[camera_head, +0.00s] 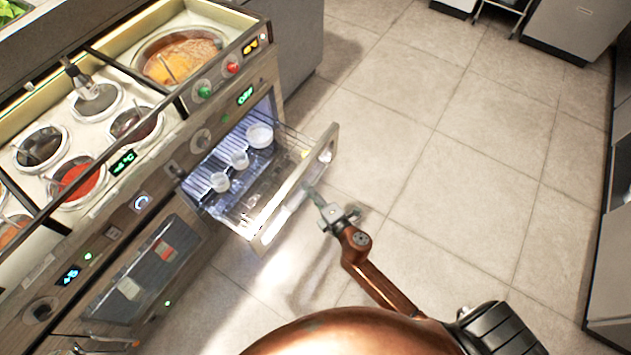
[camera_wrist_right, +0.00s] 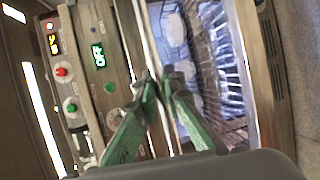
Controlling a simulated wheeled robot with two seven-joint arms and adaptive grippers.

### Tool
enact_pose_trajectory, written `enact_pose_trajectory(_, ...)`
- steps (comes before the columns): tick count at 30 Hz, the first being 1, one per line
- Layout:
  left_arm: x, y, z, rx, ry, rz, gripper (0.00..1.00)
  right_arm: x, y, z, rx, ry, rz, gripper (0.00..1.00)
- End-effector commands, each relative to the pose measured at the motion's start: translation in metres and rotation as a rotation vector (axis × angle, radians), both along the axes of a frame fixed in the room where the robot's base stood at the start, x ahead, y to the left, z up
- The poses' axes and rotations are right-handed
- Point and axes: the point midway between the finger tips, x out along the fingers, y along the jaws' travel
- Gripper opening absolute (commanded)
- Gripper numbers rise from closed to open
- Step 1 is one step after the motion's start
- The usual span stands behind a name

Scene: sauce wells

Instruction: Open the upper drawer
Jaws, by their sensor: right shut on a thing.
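The upper drawer (camera_head: 296,196) stands pulled out from the counter front, with its lit inside showing. Several small white cups (camera_head: 239,160) stand in it. My right gripper (camera_head: 314,194) is at the outer side of the drawer front. In the right wrist view, the green fingers of this gripper (camera_wrist_right: 161,78) are closed together on the pale edge of the drawer front (camera_wrist_right: 152,32). The exact grip on the handle is partly hidden by the fingers. My left gripper is out of view.
The counter top holds sauce wells, including a red one (camera_head: 80,180) and a large orange pan (camera_head: 182,58). A closed door with a window (camera_head: 140,280) is at the lower left. The tiled floor (camera_head: 450,130) to the right is clear.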

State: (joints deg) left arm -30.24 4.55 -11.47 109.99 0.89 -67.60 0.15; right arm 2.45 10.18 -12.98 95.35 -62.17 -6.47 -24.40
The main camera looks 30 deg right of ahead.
Motion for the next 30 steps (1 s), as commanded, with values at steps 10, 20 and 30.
enact_pose_trajectory(10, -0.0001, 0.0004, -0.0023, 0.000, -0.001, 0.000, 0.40, -0.0040, 0.0055, -0.0003, 0.001, 0.000, 0.015, 0.00)
enact_pose_trajectory(20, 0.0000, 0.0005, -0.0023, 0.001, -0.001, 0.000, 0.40, -0.0043, 0.0043, -0.0002, 0.000, 0.000, 0.013, 0.19)
enact_pose_trajectory(30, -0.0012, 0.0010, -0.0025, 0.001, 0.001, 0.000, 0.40, -0.0041, 0.0041, 0.0001, 0.000, 0.000, 0.013, 0.27)
